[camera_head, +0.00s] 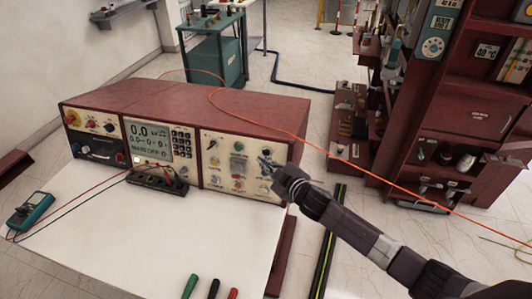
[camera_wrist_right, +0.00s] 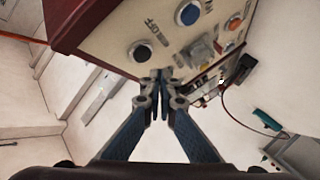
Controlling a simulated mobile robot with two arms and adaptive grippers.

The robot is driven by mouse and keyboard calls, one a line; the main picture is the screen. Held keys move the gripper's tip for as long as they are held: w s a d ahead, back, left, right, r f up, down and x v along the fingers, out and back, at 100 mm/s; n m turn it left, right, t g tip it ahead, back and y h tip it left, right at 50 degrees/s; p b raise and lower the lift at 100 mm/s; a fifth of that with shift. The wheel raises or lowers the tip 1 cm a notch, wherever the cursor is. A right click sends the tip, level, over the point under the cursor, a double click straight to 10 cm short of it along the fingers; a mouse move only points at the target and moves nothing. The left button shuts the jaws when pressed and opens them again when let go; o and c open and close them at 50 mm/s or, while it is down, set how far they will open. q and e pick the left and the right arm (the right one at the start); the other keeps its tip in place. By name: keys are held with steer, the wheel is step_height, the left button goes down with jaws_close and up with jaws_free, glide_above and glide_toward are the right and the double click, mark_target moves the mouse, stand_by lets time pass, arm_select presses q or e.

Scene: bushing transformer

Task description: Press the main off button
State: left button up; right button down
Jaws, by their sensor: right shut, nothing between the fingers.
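The red control console (camera_head: 190,100) has a cream panel (camera_head: 225,175) with several knobs and buttons at its right end. In the right wrist view the panel shows a dark round button (camera_wrist_right: 140,51) beside lettering that looks like "OFF", and a blue button (camera_wrist_right: 187,13) above it. I cannot fully read which label belongs to which button. My right gripper (camera_head: 266,161) is shut and empty at the panel's right side. In the wrist view its fingertips (camera_wrist_right: 160,76) are just below and right of the dark button; contact cannot be told. My left gripper is not in view.
A white worktop (camera_head: 150,235) lies before the console, with a teal multimeter (camera_head: 31,210) at left and a black terminal block (camera_head: 157,180). Green, black and red handles lie at the front edge. An orange cable (camera_head: 300,138) passes above my right arm. A dark red shelf (camera_head: 470,110) stands right.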

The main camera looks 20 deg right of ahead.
steer(key=s+a, duration=0.1)
steer(key=s+a+r+p, duration=0.1)
steer(key=s, duration=0.1)
steer(key=shift+s, duration=0.1)
stand_by(1.3)
